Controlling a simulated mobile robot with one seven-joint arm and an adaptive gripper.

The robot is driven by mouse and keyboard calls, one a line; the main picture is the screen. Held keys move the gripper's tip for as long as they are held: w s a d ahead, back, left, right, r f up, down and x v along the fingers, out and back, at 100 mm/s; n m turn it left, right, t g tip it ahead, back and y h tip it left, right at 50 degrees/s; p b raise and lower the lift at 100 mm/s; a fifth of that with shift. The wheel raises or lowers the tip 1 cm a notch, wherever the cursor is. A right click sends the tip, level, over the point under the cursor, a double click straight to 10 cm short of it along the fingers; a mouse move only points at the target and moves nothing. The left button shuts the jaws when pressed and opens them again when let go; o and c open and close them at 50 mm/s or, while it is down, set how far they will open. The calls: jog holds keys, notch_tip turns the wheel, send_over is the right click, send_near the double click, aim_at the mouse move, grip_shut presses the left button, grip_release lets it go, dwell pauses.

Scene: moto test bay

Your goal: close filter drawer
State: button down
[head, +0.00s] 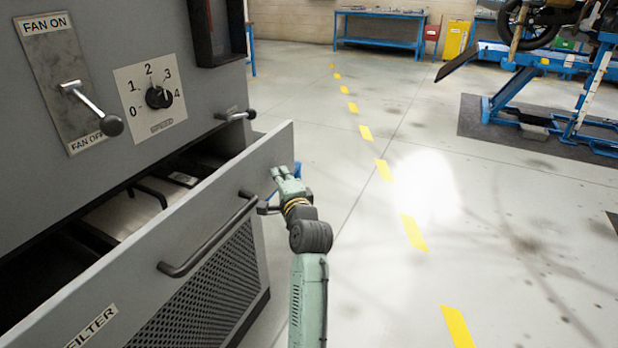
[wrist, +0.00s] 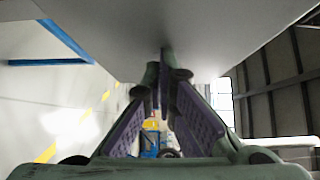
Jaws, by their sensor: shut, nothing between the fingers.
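The filter drawer (head: 215,215) is pulled out of the grey cabinet, with its inside showing behind the front panel. Its panel bears a FILTER label (head: 92,327) and a dark bar handle (head: 208,240). My gripper (head: 277,172) is at the right end of the drawer front, on its outer side, to the right of the handle. Its fingers are shut and empty. In the wrist view the fingertips (wrist: 164,72) are close against a pale grey surface, likely the drawer front (wrist: 130,28); I cannot tell whether they touch it.
The cabinet face carries a fan lever (head: 92,105) and a numbered dial (head: 158,97) above the drawer. Open floor with a yellow dashed line (head: 413,232) lies to the right. A blue motorcycle lift (head: 555,100) and a blue workbench (head: 380,30) stand farther back.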

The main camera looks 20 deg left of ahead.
jog(key=a+p, duration=0.1)
jog(key=a, duration=1.3)
jog(key=shift+w, duration=0.25)
jog(key=shift+r, duration=0.1)
